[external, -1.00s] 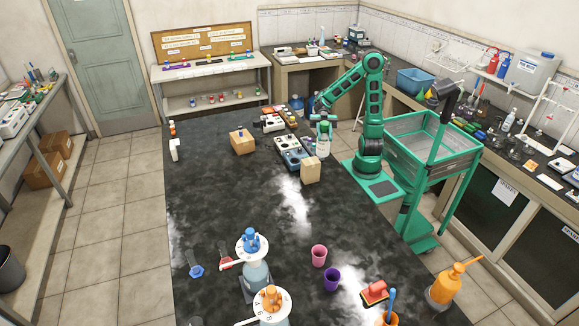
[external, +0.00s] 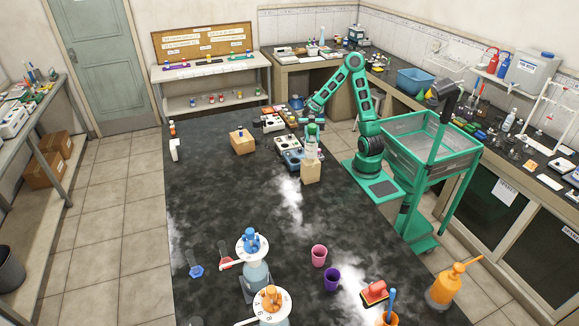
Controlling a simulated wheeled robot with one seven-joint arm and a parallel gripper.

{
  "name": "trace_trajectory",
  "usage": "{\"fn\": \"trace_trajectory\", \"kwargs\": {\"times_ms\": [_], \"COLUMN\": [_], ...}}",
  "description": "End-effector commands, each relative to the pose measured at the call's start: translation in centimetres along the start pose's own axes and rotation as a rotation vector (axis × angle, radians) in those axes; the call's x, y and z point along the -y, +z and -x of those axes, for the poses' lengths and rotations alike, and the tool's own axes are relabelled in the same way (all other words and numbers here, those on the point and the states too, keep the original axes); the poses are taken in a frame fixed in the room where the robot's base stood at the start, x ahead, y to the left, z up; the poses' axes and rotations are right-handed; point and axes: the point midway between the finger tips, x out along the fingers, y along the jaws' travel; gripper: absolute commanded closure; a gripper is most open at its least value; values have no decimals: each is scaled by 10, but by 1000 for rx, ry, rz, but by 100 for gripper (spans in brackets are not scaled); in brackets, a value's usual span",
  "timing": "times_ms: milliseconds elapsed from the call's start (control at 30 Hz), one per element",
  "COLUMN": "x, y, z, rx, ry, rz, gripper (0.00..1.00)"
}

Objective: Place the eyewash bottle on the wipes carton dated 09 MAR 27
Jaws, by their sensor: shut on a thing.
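The eyewash bottle (external: 311,149), pale with a green top, is upright at the near end of the arm. My gripper (external: 312,128) is shut on it near its top. The bottle's lower end meets the top of a tan carton (external: 310,173) in the picture; whether it touches or hovers just above, I cannot tell. A second tan carton (external: 242,145) stands further left with a small blue-topped item on it. The dates on both cartons are too small to read.
Grey devices (external: 290,159) stand close behind the nearer carton, with more boxes further back. A pink cup (external: 319,254), a purple cup (external: 331,279) and dispensers occupy the front of the black bench. The bench's middle left is clear.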

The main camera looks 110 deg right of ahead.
Motion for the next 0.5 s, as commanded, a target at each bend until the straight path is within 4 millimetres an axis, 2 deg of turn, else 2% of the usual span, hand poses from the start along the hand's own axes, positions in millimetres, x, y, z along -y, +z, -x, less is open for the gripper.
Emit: {"fn": "trace_trajectory", "kwargs": {"times_ms": [233, 500], "x": [0, 1], "y": [28, 33], "z": [0, 0], "rx": [-3, -1], "ry": [-1, 0], "rz": [-2, 0], "gripper": [100, 100]}}
